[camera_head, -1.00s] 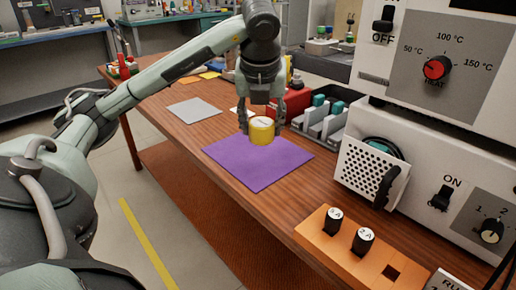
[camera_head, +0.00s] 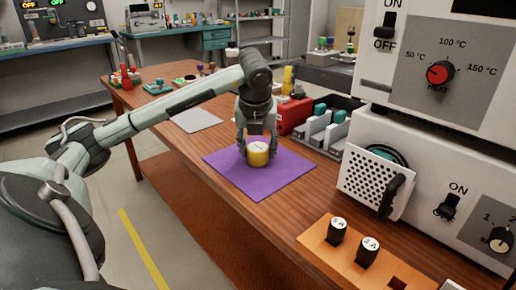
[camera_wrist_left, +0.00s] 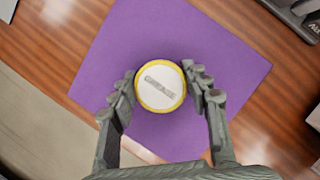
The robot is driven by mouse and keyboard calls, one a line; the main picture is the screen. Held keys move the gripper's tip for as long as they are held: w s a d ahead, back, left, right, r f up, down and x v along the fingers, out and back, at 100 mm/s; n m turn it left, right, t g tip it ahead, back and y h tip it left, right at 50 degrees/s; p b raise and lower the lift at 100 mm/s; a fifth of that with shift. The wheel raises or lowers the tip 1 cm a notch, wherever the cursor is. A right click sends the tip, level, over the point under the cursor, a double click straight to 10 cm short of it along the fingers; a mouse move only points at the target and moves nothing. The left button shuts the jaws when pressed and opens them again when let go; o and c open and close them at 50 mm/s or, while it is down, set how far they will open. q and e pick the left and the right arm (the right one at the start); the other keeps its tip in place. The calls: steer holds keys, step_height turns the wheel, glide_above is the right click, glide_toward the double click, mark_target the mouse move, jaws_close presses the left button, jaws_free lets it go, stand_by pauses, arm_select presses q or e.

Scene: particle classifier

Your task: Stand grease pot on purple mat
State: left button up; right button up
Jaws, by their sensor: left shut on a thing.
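The grease pot (camera_head: 258,158) is a yellow pot with a white lid, upright over the middle of the purple mat (camera_head: 285,182). My right gripper is not in view.
A grey mat (camera_head: 195,119) lies behind on the wooden table. A red box (camera_head: 293,115) and a rack (camera_head: 322,130) stand right of the purple mat. The white machine (camera_head: 440,180) with a perforated door and an orange block (camera_head: 335,250) take up the right side.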

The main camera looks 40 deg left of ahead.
arm_select(q)
steer(key=shift+f, duration=0.1)
steer(key=o, duration=1.2)
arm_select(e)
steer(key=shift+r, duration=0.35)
